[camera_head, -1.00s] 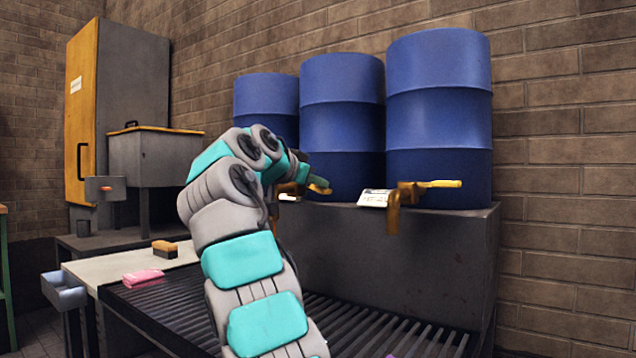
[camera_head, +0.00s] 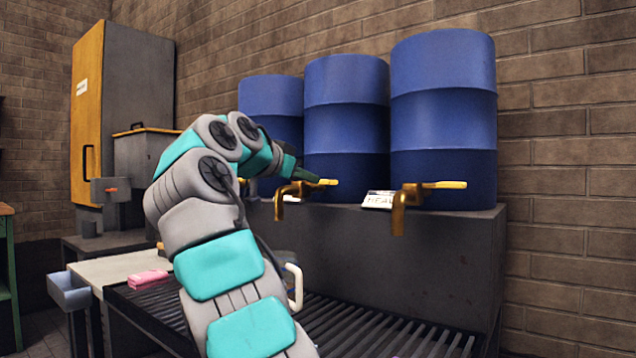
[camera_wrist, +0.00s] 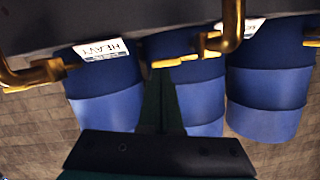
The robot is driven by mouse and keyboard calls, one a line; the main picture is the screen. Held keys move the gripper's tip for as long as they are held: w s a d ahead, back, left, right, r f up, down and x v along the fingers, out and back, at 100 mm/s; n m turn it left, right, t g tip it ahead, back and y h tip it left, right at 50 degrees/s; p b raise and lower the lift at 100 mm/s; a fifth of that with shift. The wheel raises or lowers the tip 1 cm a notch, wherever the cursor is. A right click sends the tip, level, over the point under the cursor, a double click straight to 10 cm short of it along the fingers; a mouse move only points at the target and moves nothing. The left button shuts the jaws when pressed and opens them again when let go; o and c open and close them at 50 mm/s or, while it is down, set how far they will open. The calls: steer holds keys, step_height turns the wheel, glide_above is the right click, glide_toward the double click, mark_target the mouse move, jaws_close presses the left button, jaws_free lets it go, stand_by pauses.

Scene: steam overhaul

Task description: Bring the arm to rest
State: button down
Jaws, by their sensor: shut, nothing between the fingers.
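My gripper (camera_head: 312,178) is shut and empty. Its dark green fingers are beside the yellow handle (camera_head: 328,182) of the middle brass tap (camera_head: 288,198), in front of the middle blue drum (camera_head: 345,125). I cannot tell whether they touch it. In the upside-down wrist view the closed fingers (camera_wrist: 160,104) point up toward the yellow tap handle (camera_wrist: 177,62). My arm is raised and bent, reaching from the bottom of the head view toward the drums.
The right tap (camera_head: 405,208) stands beside a label (camera_head: 378,200) on the dark bench (camera_head: 440,265). A white handle (camera_head: 294,286) shows over the slatted grate (camera_head: 390,335), its body mostly behind my arm. A pink cloth (camera_head: 148,277) lies left. The grate's right part is clear.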

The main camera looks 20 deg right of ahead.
steer(key=shift+v, duration=0.9)
